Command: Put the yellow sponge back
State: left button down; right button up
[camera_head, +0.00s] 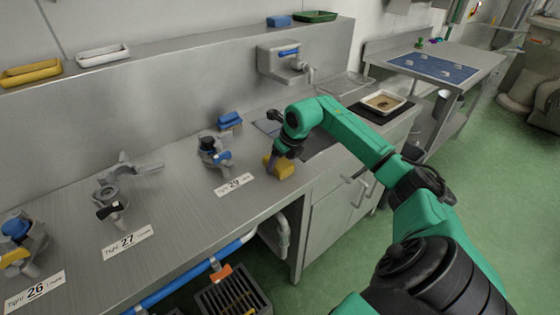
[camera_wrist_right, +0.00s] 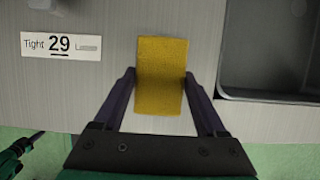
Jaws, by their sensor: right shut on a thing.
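The yellow sponge (camera_head: 283,168) is at the front edge of the steel counter, to the right of the label 29. It also shows in the wrist view (camera_wrist_right: 161,72), upright in the picture between the two dark fingers. My right gripper (camera_head: 273,160) is shut on it, one finger at each side; I cannot tell whether the sponge touches the counter. A yellow tray (camera_head: 32,73) and a white tray (camera_head: 102,55) sit on the ledge at the upper left. A green tray (camera_head: 315,16) sits farther right on the ledge.
More valves stand at labels 27 (camera_head: 128,240) and 26 (camera_head: 35,291). A sink (camera_wrist_right: 270,50) lies right of the sponge.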

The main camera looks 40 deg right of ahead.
jog(key=shift+f, duration=0.2)
jog(key=o, duration=1.1)
jog(key=shift+o, duration=0.2)
jog(key=shift+r, duration=0.2)
jog(key=shift+s+r, duration=0.1)
jog(key=shift+r, duration=0.15)
jog(key=b+v, duration=0.1)
jog(key=v, duration=1)
jog(key=shift+r, duration=0.3)
jog(key=shift+s+f, duration=0.1)
